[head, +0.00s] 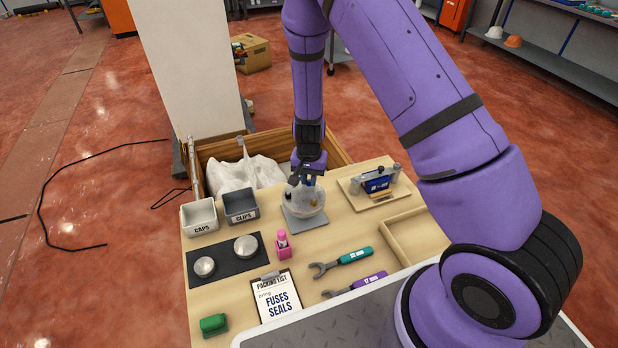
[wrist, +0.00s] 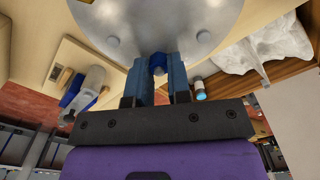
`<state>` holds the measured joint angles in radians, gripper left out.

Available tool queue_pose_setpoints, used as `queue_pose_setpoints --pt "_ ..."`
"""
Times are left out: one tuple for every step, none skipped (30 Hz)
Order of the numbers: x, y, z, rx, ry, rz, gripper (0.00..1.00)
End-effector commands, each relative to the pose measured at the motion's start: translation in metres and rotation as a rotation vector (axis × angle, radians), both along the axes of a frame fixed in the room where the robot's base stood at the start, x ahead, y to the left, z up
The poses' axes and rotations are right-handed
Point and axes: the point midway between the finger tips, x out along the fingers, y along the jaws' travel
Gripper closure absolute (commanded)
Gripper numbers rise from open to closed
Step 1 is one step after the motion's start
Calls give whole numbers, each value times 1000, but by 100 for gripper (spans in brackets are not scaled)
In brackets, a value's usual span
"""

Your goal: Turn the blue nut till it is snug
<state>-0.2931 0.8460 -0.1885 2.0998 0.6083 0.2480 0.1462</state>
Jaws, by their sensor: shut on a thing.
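The blue nut (wrist: 158,61) shows in the wrist view at the lower edge of a round silver flange (wrist: 155,18). My gripper (wrist: 159,72) has one blue finger on each side of the nut and is shut on it. In the head view my gripper (head: 308,181) points down at the silver round body (head: 304,203) standing on a grey base plate (head: 305,222). The nut is hard to make out there behind the fingers. Whether it is seated flush cannot be told.
A blue fixture (head: 377,184) on a wooden tray stands close on the right. Bins marked CAPS (head: 199,216) and CLIPS (head: 240,206) are on the left.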

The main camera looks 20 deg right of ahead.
Motion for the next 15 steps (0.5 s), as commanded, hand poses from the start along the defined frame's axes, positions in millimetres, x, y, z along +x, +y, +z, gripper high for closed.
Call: queue_pose_setpoints --pt "1 0 0 0 -1 -3 100" --pt "1 0 0 0 -1 -4 100" --pt "1 0 0 0 -1 -5 100" --pt "1 0 0 0 -1 -5 100" --pt "1 0 0 0 -1 -5 100" --pt "1 0 1 0 -1 -5 100" --pt "1 0 1 0 -1 -4 100" --pt "1 0 1 0 -1 -4 100" --pt "1 0 1 0 -1 -4 100" --pt "1 0 1 0 -1 -4 100" --pt "1 0 1 0 -1 -4 100" --pt "1 0 1 0 -1 -4 75" --pt "1 0 1 0 -1 -4 68" --pt "1 0 1 0 -1 -4 61" --pt "1 0 0 0 -1 -4 56"
